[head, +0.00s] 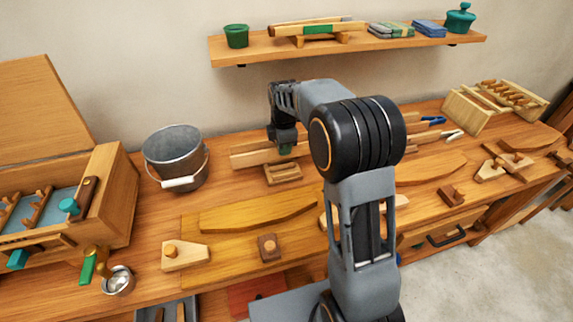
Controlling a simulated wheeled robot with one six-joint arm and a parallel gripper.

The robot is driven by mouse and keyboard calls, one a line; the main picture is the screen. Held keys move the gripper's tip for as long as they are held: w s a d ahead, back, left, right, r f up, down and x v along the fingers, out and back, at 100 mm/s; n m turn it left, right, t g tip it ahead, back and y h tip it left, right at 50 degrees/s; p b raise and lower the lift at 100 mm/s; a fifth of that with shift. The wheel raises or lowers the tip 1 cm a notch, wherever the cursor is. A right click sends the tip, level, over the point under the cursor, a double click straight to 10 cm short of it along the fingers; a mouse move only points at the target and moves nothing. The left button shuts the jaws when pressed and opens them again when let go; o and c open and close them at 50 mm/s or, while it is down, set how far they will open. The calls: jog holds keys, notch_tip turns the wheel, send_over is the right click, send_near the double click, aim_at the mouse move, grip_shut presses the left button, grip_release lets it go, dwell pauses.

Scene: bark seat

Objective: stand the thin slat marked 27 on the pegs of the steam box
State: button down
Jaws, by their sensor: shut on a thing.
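The steam box (112,190) stands open at the left, its lid tilted back against the wall. Wooden pegs (38,207) show over its blue-grey inside. My gripper (285,149) points down at the back of the bench, far to the right of the box. It is shut on a pale thin slat (250,158) that lies across a small wooden rack (283,174) or just above it; I cannot tell which. A green patch shows between the jaws. No number is legible, so I cannot confirm the 27. My arm hides part of the slats behind it.
A metal bucket (174,152) with a white handle stands between the steam box and my gripper. A bending form (255,213), a wooden block (185,256) and a small metal cup (118,281) lie in front. A shelf (350,50) hangs above; another rack (495,100) stands far right.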

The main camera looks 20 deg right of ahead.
jog(key=shift+r+p, duration=2.1)
jog(key=shift+r, duration=0.8)
jog(key=shift+f, duration=0.1)
